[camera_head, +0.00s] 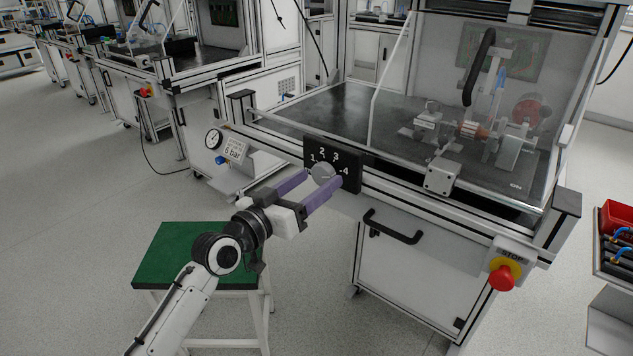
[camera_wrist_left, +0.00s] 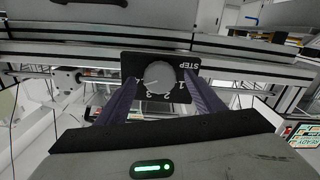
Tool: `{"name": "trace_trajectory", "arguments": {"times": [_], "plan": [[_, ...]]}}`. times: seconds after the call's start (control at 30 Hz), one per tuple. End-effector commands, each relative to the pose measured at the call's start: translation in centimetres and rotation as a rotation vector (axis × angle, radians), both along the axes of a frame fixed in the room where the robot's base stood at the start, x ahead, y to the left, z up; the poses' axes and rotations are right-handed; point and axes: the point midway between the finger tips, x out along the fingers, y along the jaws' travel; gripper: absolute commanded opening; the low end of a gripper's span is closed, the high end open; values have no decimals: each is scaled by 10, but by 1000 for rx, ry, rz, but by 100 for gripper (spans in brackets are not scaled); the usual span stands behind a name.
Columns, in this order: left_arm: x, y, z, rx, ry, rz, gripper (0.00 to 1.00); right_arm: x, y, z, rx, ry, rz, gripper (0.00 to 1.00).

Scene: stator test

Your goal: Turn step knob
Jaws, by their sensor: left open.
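The step knob (camera_head: 322,173) is a round grey dial on a black plate (camera_head: 348,181) with white numbers 1 to 4, fixed to the front rail of the test bench. My left gripper (camera_head: 322,183) is open, with its purple fingers on either side of the knob. In the left wrist view the knob (camera_wrist_left: 159,76) sits between the two fingertips, with gaps visible beside it, and the plate reads STEP upside down. The knob's exact pointing direction is hard to read. My right gripper is not in view.
A pressure gauge (camera_head: 213,139) and a 6 bar label (camera_head: 234,150) are left of the plate. A black handle (camera_head: 393,228) is below right, and a red stop button (camera_head: 501,278) is further right. A green-topped stool (camera_head: 180,250) stands under my left arm.

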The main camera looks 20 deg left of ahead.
Motion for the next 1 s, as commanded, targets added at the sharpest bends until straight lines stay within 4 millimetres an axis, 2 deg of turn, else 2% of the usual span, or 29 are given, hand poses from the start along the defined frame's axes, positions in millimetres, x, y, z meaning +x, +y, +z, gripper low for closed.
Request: {"name": "trace_trajectory", "arguments": {"times": [0.13, 0.43, 0.6, 0.7, 1.0], "plan": [[10, -4, 0, 0, 1, 0, 62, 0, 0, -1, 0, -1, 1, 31], [12, -5, -1, 0, 1, 0, 62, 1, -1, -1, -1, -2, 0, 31], [12, -5, -1, 0, 1, 0, 33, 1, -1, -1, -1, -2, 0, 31], [12, -4, 0, 0, 1, 0, 20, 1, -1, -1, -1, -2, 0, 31], [12, -4, 1, -43, 17, 0, 20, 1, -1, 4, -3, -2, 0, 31]]}}
